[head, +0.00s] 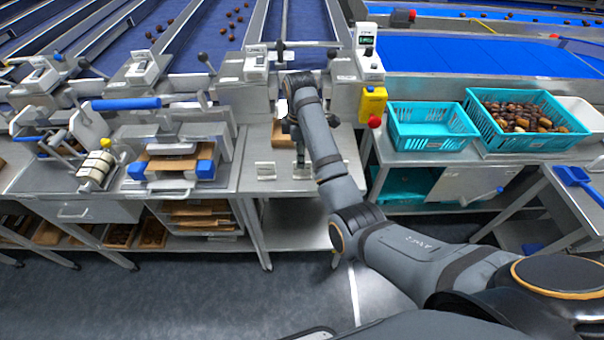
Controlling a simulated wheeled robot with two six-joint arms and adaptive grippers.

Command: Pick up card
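My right arm reaches forward over the steel bench (252,187). Its gripper (299,158) points down near the back of the bench, partly hidden by its own wrist. I cannot tell whether it is open or shut, or whether it touches anything. A brown, card-like piece (280,134) shows just behind and left of the gripper, partly covered by it. Small pale plates (265,170) sit on the bench in front of it. I cannot tell for sure which of these is the card. My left gripper is not in view.
A yellow box with a red button (372,104) stands right of the gripper. Turquoise crates (432,127) are further right, one filled with dates (525,116). A tray press with blue blocks (172,162) is on the left. Grey machine housings (244,92) line the back.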

